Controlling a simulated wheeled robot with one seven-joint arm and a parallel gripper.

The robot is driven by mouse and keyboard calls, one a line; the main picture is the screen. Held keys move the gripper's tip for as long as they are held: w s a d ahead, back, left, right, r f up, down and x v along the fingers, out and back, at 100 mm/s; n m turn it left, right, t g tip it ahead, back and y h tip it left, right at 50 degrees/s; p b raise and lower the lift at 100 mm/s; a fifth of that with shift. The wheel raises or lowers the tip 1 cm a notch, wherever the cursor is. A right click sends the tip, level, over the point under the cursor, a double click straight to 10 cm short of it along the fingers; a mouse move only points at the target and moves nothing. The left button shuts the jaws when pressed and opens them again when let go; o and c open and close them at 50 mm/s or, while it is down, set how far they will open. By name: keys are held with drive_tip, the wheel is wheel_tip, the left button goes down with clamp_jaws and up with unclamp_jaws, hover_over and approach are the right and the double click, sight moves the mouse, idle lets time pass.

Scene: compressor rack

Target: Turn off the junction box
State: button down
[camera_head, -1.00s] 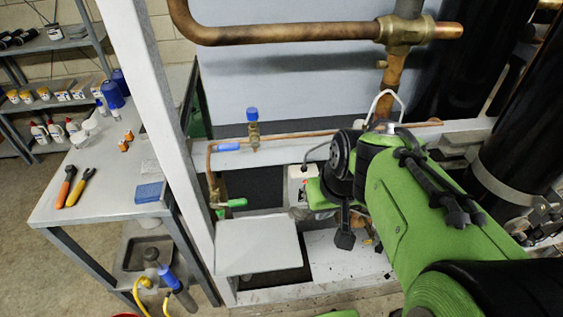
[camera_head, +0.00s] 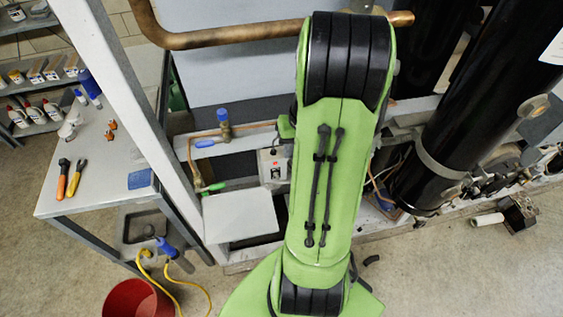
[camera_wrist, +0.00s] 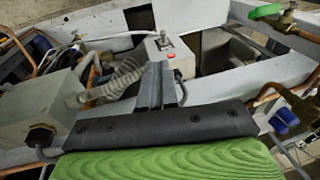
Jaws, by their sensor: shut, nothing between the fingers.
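A small light-grey box (camera_head: 274,166) with a dark switch on its face and a red light on top sits on the rack's lower beam, just left of my arm in the head view. I take it for the junction box. In the head view my arm hides the gripper.
A larger grey box (camera_wrist: 38,110) with a ribbed conduit is close on the left in the wrist view. A green-handled valve (camera_head: 212,188) and a blue-capped valve (camera_head: 224,128) stand near the junction box. A copper pipe (camera_head: 225,38) crosses above. A red bucket (camera_head: 138,299) stands on the floor.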

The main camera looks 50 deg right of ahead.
sight(282, 168)
drive_tip(key=b+x, duration=0.1)
drive_tip(key=x, duration=0.8)
drive_tip(key=shift+f, duration=0.3)
drive_tip(key=shift+d, duration=0.1)
